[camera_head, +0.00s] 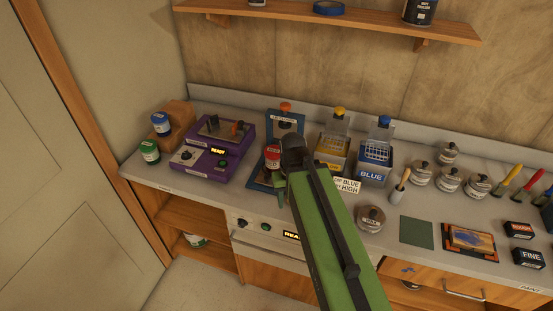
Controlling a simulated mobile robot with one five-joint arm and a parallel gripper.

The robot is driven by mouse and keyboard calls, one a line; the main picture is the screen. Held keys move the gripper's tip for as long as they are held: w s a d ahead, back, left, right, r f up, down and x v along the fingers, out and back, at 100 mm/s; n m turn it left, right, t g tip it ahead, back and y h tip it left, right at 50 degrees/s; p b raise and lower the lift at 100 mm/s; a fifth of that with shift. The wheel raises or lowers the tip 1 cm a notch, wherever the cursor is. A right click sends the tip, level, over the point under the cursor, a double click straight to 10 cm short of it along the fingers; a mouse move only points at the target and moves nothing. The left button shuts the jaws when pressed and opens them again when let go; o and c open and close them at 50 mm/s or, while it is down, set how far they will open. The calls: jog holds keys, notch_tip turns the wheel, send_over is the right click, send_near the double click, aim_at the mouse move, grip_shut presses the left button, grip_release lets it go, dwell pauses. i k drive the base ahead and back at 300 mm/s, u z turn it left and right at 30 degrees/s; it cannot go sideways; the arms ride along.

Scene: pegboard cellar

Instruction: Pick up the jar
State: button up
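Several things here could be the jar. A jar with a red lid (272,154) stands on the counter in the middle, just left of the end of my arm. A blue-lidded jar (161,123) and a green-lidded jar (149,151) stand at the left by a wooden block. Several pale jars with dark knobbed lids, one of them here (421,174), stand at the right, and another (371,218) is nearer the front edge. My gripper (281,187) is over the counter close to the red-lidded jar. My arm partly hides it, and its opening and any contact are unclear.
A purple device (212,154) sits left of the red-lidded jar. A yellow container (332,151) and a blue container (373,165) stand right of my arm. A brush (400,186), a dark green mat (416,232) and a framed picture (469,242) occupy the right. A shelf (330,21) hangs above.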

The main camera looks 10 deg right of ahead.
aim_at(271, 166)
jog(key=z, duration=0.05)
jog(key=k, duration=0.6)
jog(key=u, duration=0.6)
jog(key=i, duration=1.4)
jog(key=u, duration=0.85)
